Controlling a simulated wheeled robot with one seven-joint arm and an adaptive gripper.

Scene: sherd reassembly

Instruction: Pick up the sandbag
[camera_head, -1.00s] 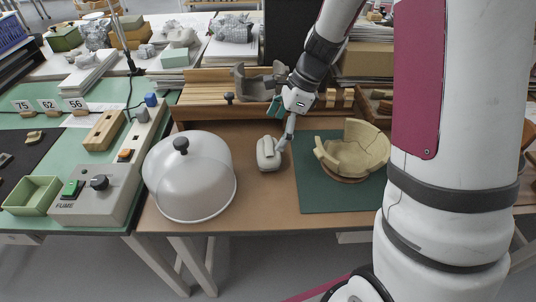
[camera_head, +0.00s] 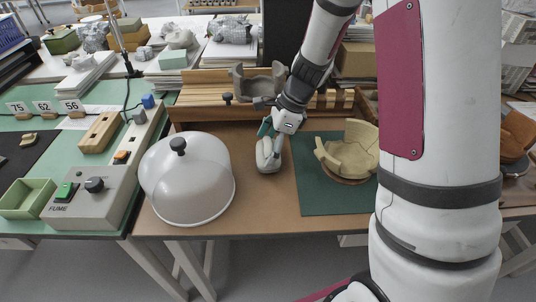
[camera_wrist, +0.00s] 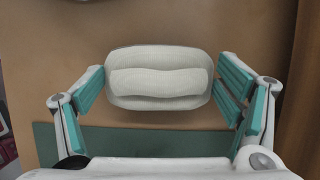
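The sandbag (camera_head: 267,157) is a small pale grey-white pouch with a raised roll along its middle. It lies on the brown table between the clear dome and the green mat. In the wrist view the sandbag (camera_wrist: 158,78) sits between the two teal finger pads, with a gap on each side. My gripper (camera_head: 270,140) is open and reaches down over it from the back right; in the wrist view my gripper (camera_wrist: 162,95) spans wider than the bag. The finger tips' height above the table is hard to tell.
A clear dome with a black knob (camera_head: 190,185) stands close on the left. A partly rebuilt tan bowl (camera_head: 350,150) stands on the green mat (camera_head: 318,200) to the right. A wooden rack (camera_head: 200,100) runs behind. Bare table lies in front of the bag.

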